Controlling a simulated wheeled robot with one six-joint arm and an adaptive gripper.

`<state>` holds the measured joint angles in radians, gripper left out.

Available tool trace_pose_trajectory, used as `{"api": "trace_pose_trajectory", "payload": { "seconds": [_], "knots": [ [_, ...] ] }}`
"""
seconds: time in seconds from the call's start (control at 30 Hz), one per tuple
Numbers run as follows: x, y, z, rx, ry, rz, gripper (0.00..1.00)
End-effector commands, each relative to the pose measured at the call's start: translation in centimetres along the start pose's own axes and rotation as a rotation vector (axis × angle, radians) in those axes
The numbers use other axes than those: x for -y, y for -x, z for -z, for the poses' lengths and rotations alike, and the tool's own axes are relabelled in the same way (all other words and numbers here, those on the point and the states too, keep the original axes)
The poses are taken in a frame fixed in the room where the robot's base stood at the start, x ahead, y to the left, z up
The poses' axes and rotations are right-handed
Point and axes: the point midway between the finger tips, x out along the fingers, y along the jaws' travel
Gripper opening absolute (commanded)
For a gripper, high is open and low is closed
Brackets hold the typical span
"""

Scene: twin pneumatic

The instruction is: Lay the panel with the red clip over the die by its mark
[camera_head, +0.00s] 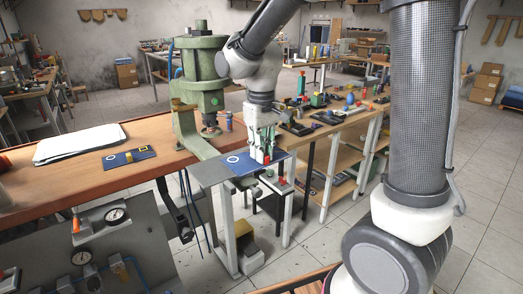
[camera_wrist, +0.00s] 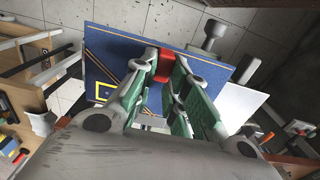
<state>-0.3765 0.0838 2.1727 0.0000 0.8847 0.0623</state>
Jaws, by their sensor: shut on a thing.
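The blue panel with the red clip shows in the head view (camera_head: 242,160) and in the wrist view (camera_wrist: 125,62). The head view shows a white ring mark (camera_head: 233,158) at its left. The wrist view shows a yellow square outline (camera_wrist: 104,91) and diagonal gold stripes on it. My gripper (camera_head: 262,150) points down and is shut on the red clip (camera_wrist: 157,62). The panel is roughly level, at the grey stand (camera_head: 207,174) in front of the green press (camera_head: 205,75). I cannot tell whether it touches the stand. The die is not clearly visible.
A second blue panel (camera_head: 128,158) with a yellow clip lies on the wooden bench (camera_head: 60,187). White sheets (camera_head: 80,143) lie beside it. A post with a red knob (camera_head: 281,178) stands close to the right of the held panel. Small parts crowd the shelf table (camera_head: 330,130) behind.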

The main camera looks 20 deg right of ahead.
Motion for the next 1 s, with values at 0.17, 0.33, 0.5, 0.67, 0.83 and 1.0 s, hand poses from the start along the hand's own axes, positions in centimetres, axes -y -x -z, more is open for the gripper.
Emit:
{"api": "trace_pose_trajectory", "payload": {
  "seconds": [0.17,0.33,0.5,0.67,0.83,1.0],
  "knots": [
    [0.0,0.01,0.0,0.0,0.0,0.0,0.0],
    [0.0,0.01,0.0,0.0,0.0,0.0,0.0],
    [0.0,0.0,0.0,0.0,0.0,0.0,0.0],
    [0.0,-0.11,0.0,0.0,0.0,0.0,0.0],
    [0.0,-0.32,0.0,0.0,0.0,0.0,0.0],
    [0.0,-0.53,-0.01,0.001,0.0,0.0,0.0]
  ]
}}
